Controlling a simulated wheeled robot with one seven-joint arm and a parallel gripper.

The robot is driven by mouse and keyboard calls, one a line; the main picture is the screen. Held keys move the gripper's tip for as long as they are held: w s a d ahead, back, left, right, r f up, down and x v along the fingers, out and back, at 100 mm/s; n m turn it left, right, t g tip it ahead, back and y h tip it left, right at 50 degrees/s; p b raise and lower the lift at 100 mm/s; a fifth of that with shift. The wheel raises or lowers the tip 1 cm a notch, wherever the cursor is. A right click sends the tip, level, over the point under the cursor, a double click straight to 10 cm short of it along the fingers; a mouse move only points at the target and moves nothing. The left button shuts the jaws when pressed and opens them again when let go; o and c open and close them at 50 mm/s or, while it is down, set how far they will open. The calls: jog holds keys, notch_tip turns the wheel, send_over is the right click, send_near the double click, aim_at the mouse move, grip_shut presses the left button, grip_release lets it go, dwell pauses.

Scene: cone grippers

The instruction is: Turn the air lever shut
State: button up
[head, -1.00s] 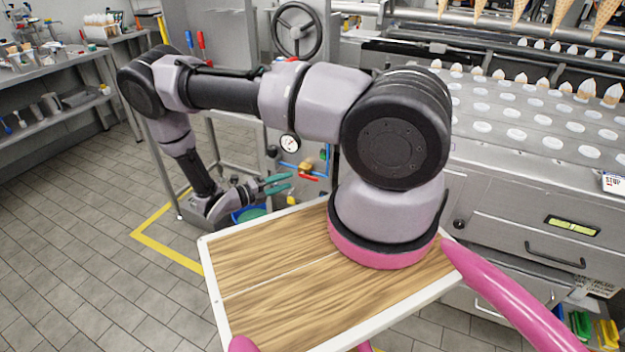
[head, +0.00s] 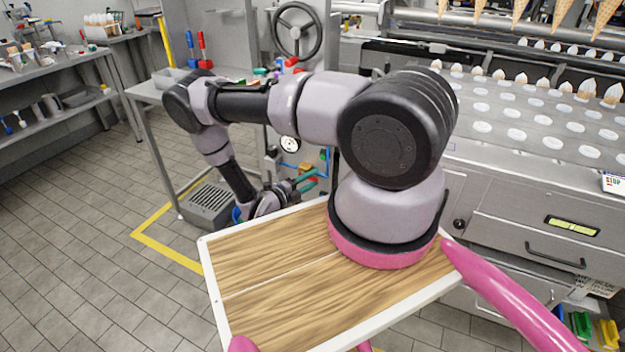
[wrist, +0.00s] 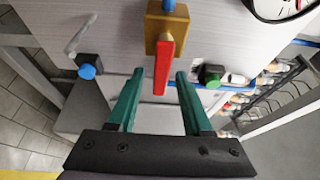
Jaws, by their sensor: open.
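A red lever (wrist: 163,66) hangs straight down from a brass valve block (wrist: 167,27) on the grey panel in the wrist view. I take this to be the air lever. My gripper (wrist: 160,76) is open, its two green fingers on either side of the lever's lower end, with a gap showing on both sides. In the head view my gripper (head: 304,181) is at the panel beside the valve block (head: 306,167), partly covering the lever. Whether the fingers reach the lever's depth is hard to tell.
A blue knob (wrist: 87,71) is left of the lever and a green knob (wrist: 210,75) is right of it. A pressure gauge (head: 289,144) is above. A handwheel (head: 297,30) stands higher up. The machine's drawers (head: 540,235) are to the right.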

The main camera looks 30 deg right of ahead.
jog(key=shift+d, duration=0.2)
jog(key=shift+c, duration=0.3)
grip_shut()
